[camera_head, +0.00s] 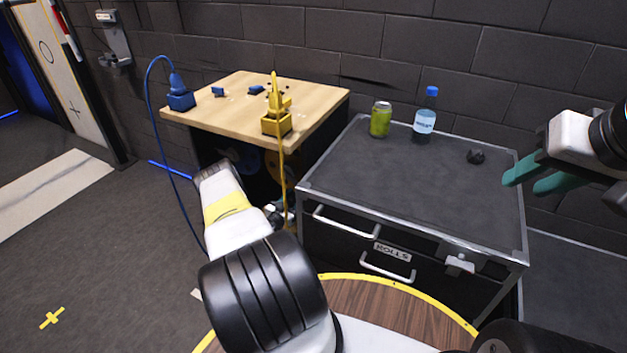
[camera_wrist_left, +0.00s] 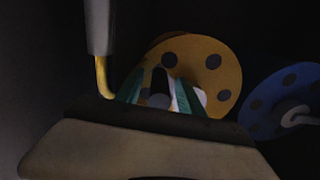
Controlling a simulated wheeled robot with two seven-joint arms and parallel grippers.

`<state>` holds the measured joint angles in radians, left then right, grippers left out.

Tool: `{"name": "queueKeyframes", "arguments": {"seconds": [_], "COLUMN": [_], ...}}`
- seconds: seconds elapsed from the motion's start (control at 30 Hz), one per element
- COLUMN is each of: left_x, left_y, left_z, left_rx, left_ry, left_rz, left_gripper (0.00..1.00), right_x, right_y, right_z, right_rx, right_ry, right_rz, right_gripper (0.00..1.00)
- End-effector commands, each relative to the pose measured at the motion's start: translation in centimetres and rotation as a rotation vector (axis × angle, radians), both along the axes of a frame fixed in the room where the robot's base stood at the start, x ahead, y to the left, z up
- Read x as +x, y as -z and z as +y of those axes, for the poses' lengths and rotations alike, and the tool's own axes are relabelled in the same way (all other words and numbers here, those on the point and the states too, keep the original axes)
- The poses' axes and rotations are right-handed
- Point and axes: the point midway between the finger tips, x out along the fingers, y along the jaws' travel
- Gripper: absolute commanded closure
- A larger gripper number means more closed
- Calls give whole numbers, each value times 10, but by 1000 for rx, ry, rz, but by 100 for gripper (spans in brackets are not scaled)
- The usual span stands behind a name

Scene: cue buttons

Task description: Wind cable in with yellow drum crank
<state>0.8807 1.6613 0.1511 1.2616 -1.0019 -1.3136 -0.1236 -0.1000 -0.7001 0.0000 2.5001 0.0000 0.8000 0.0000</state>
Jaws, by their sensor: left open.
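The yellow drum (camera_wrist_left: 215,60), a disc with dark round holes, stands behind my left gripper (camera_wrist_left: 160,90) in the left wrist view. A sliver of it shows under the wooden table in the head view (camera_head: 271,162). The left gripper's teal fingers are apart in front of the disc. A pale rounded part (camera_wrist_left: 201,97) shows beside the right finger; I cannot tell whether it is the crank or whether it lies between the fingers. The yellow cable (camera_head: 283,165) hangs from a yellow connector (camera_head: 277,123) on the table edge. My right gripper (camera_head: 537,178) is open and empty.
A blue drum (camera_wrist_left: 262,112) with a pale crank stands right of the yellow one. A blue cable (camera_head: 150,105) loops off the wooden table (camera_head: 225,115). A black drawer case (camera_head: 410,195) carries a green can (camera_head: 380,119), a bottle (camera_head: 425,116) and a small dark object (camera_head: 476,156).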

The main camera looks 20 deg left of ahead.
Motion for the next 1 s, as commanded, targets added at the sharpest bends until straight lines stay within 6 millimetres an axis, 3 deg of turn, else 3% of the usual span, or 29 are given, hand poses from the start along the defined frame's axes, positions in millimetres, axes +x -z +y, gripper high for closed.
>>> {"name": "queueKeyframes", "arguments": {"seconds": [0.13,0.37,1.0], "left_x": [0,0,-1], "left_y": [0,0,0], "left_z": [0,0,0], "left_rx": [0,0,1], "left_ry": [0,0,0], "left_rz": [0,0,0], "left_gripper": [55,100,100], "right_x": [0,0,0], "right_y": [0,0,0], "right_z": [0,0,0], "right_rx": [0,0,0], "right_ry": [0,0,0], "right_rz": [0,0,0], "right_gripper": [65,65,65]}}
